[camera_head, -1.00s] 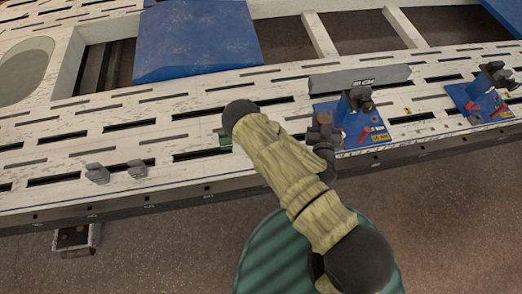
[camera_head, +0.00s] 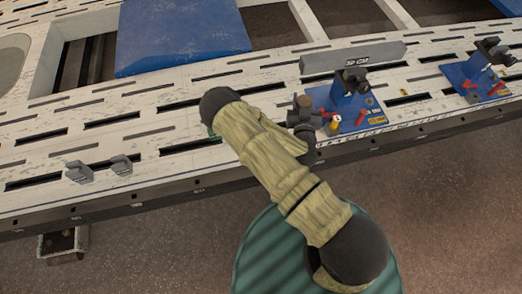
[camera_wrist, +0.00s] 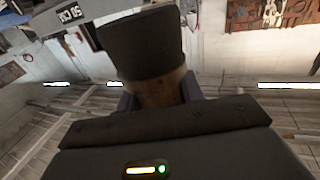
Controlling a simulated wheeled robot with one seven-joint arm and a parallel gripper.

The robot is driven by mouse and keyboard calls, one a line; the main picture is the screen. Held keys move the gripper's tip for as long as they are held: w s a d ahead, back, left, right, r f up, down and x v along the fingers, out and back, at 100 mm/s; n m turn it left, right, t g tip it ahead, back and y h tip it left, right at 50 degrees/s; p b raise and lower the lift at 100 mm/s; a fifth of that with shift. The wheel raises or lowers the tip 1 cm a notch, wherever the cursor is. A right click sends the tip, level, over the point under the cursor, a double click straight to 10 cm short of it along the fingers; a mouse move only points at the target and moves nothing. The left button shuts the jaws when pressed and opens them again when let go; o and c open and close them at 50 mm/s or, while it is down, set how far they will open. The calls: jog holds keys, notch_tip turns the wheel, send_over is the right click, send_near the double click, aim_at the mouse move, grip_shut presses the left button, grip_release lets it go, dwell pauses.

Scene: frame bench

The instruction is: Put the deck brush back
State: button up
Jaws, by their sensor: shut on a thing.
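In the wrist view my gripper (camera_wrist: 157,97) is shut on the deck brush (camera_wrist: 141,45). A broad dark block of the brush shows above, with a brown wooden-looking part between the jaws. The rest of the brush is hidden by the gripper or out of frame. In the head view my beige-sleeved forearm reaches over the front edge of the long white slotted bench (camera_head: 55,205). The place where the brush belongs cannot be told from these frames.
Two blue fixtures (camera_head: 350,100) (camera_head: 478,75) with dark clamps and red levers stand on the bench at right, with a grey bar (camera_head: 352,56) behind the nearer one. Two small grey blocks (camera_head: 78,172) (camera_head: 121,165) sit at left. Brown floor (camera_head: 450,220) is clear in front.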

jog(key=w+a+f+b, duration=0.2)
jog(key=a+f+b, duration=0.2)
jog(key=f+b, duration=0.3)
jog(key=w+a+f+b, duration=0.2)
jog(key=a+f+b, duration=0.3)
jog(key=b, duration=1)
jog(key=w+a+f+b, duration=0.2)
jog(key=a+f+b, duration=0.2)
jog(key=f+b, duration=0.6)
jog(key=shift+a+f+b, duration=0.2)
jog(key=shift+a+b, duration=0.05)
jog(key=shift+b, duration=0.65)
jog(key=shift+a+f+b, duration=0.1)
jog(key=shift+a+b, duration=0.3)
jog(key=shift+b, duration=0.05)
jog(key=shift+f+b, duration=1.5)
jog(key=shift+f, duration=1.6)
jog(key=shift+f+b, duration=1)
jog(key=shift+f, duration=0.9)
jog(key=shift+f, duration=0.15)
